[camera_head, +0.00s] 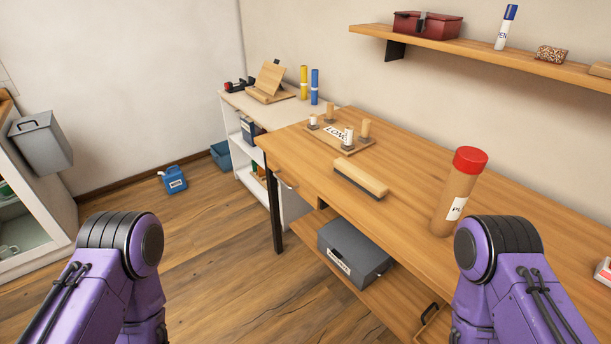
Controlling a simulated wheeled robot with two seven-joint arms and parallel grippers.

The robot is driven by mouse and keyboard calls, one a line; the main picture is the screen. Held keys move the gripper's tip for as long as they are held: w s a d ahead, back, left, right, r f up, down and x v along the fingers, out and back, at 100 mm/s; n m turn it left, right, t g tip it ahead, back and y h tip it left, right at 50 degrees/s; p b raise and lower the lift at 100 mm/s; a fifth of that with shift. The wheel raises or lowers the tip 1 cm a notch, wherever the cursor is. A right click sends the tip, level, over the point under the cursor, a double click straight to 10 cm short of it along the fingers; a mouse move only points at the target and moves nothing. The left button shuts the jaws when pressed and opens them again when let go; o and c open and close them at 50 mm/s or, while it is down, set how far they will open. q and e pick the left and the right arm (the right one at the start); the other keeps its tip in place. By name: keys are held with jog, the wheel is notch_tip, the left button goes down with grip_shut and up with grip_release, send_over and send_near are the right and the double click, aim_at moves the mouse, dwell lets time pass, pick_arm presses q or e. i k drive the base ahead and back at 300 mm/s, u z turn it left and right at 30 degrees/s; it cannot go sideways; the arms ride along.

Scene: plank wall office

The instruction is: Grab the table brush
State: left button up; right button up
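The table brush (361,179) lies on the wooden table (415,165), near its front edge. It has a pale wooden back and dark bristles facing down. Nothing touches it. Purple and black links of both my arms show at the lower left and lower right. Neither gripper is visible in the head view.
A board (335,137) with several pegs stands behind the brush. A tube with a red cap (457,193) stands upright to its right. A grey box (352,250) sits on the lower shelf. A wall shelf (490,57) hangs above. The tabletop around the brush is clear.

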aim_at(374, 188)
jog(key=u, duration=1.2)
jog(key=i, duration=2.15)
jog(key=z, duration=3.4)
